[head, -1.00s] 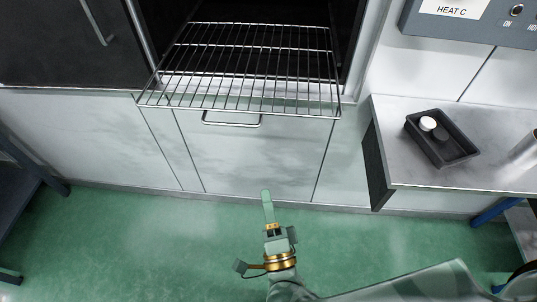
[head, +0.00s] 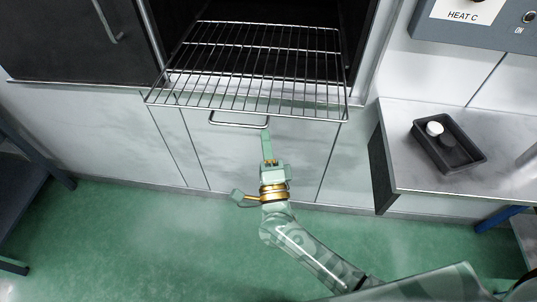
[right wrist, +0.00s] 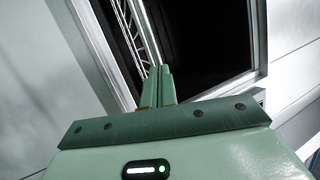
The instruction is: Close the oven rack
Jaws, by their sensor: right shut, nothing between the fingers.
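The wire oven rack (head: 250,68) sticks out of the dark oven opening (head: 290,13) in the head view, its front bar beyond the oven's front face. My right gripper (head: 266,137) is shut and empty, its fingers pointing up towards the rack's front bar, just below it in the picture. In the right wrist view, the shut fingertips (right wrist: 159,70) lie close to the lower end of the rack (right wrist: 143,30) as seen there. I cannot tell whether they touch it. The left gripper is not in view.
A drawer handle (head: 239,121) is under the rack, left of my right gripper. A metal side table (head: 440,187) with a black tray (head: 472,158) stands at the right. A dark oven door (head: 78,45) stands open at the left. The green floor (head: 150,235) in front is clear.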

